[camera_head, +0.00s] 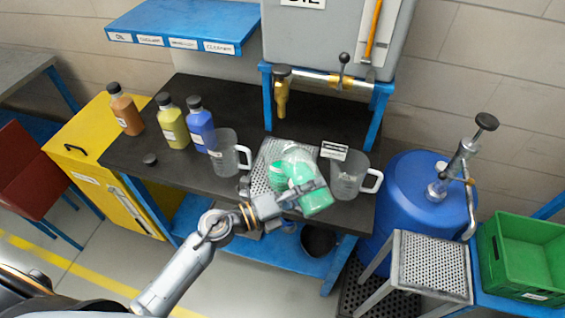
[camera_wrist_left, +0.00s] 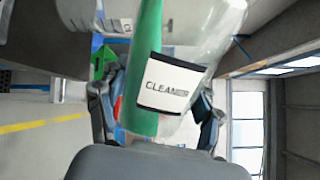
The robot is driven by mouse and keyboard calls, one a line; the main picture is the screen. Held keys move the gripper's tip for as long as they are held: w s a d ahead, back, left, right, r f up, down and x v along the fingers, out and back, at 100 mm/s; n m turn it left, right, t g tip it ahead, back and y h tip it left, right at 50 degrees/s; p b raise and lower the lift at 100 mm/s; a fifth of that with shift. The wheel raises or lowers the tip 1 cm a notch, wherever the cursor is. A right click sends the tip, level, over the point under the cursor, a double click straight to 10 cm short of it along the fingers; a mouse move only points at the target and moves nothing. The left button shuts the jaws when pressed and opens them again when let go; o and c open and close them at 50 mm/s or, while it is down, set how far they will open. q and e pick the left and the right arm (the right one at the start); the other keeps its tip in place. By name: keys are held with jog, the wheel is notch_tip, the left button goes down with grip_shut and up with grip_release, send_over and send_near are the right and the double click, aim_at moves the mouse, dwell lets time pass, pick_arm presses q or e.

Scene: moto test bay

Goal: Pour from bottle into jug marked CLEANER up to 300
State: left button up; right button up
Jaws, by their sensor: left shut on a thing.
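My left gripper (camera_head: 308,192) is shut on a clear bottle (camera_head: 298,154) holding green liquid, above the front of the dark bench. In the left wrist view the bottle (camera_wrist_left: 205,45) has a white label whose readable part is "CLEAN", and the green lies along one side, so it appears tilted. A clear jug (camera_head: 346,184) with a white handle stands just right of the bottle; no green shows in it. A small card (camera_head: 334,150) at its rim is too small to read. Another clear jug (camera_head: 222,158) stands to the left. My right gripper is not in view.
A perforated plate (camera_head: 258,180) lies between the jugs. A blue drum (camera_head: 415,200) with a pump stands at right.

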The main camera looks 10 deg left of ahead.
pick_arm(q)
jog(key=shift+p, duration=0.3)
jog(key=shift+s+d+f+m+b, duration=0.1)
jog(key=shift+f+m+b, duration=0.35)
jog(key=shift+b, duration=0.25)
jog(key=b, duration=0.1)
jog(key=f+m+b, duration=0.2)
jog(key=shift+w+a+f, duration=0.1)
jog(key=shift+w+a, duration=0.15)
jog(key=shift+w, duration=0.05)
jog(key=m+b, duration=0.1)
jog(key=w+a+m+b, duration=0.1)
jog(key=m, duration=0.1)
jog(key=shift+w+a, duration=0.1)
jog(key=shift+w, duration=0.1)
jog(key=f+m+b, duration=0.2)
jog(key=b, duration=0.1)
jog(key=f+m+b, duration=0.2)
jog(key=b, duration=0.1)
jog(key=f+m+b, duration=0.1)
jog(key=m+b, duration=0.1)
jog(key=b, duration=0.1)
jog(key=shift+w+a+f+b, duration=0.25)
jog(key=shift+w+f+b, duration=0.05)
jog(key=shift+w+f, duration=0.1)
jog(key=shift+w+a+m+b, duration=0.15)
jog(key=shift+m+b, duration=0.7)
jog(key=shift+m, duration=0.6)
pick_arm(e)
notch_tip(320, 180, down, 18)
